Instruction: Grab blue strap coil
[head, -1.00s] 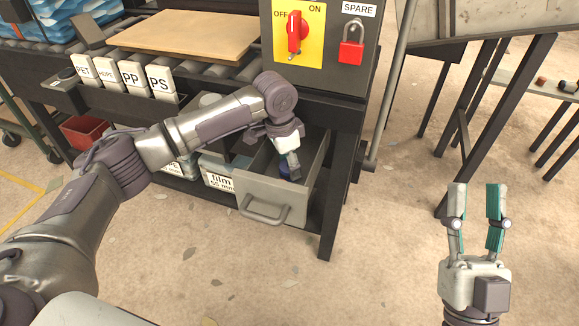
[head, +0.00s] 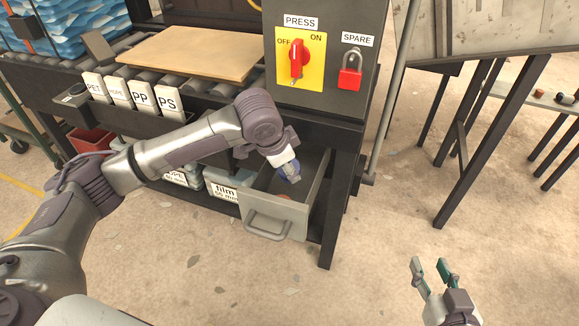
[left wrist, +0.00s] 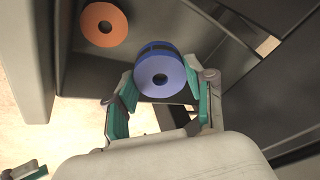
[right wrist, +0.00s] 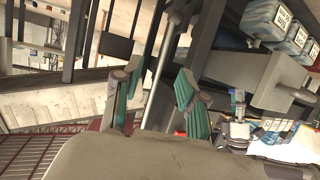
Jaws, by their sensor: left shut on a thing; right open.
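The blue strap coil (left wrist: 161,72) is a thick ring with a dark band, held between the green pads of my left gripper (left wrist: 160,95). In the head view my left gripper (head: 288,170) is over the open grey drawer (head: 270,222), with part of the blue coil (head: 290,172) showing at its fingers. An orange coil (left wrist: 104,24) lies apart from it in the drawer. My right gripper (head: 433,272) is open and empty, over the floor at the lower right. Its spread fingers also show in the right wrist view (right wrist: 155,105).
The drawer hangs under the bench beside the press box (head: 320,50). A red padlock (head: 350,75) hangs on the box. Dark table legs (head: 490,130) stand at right.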

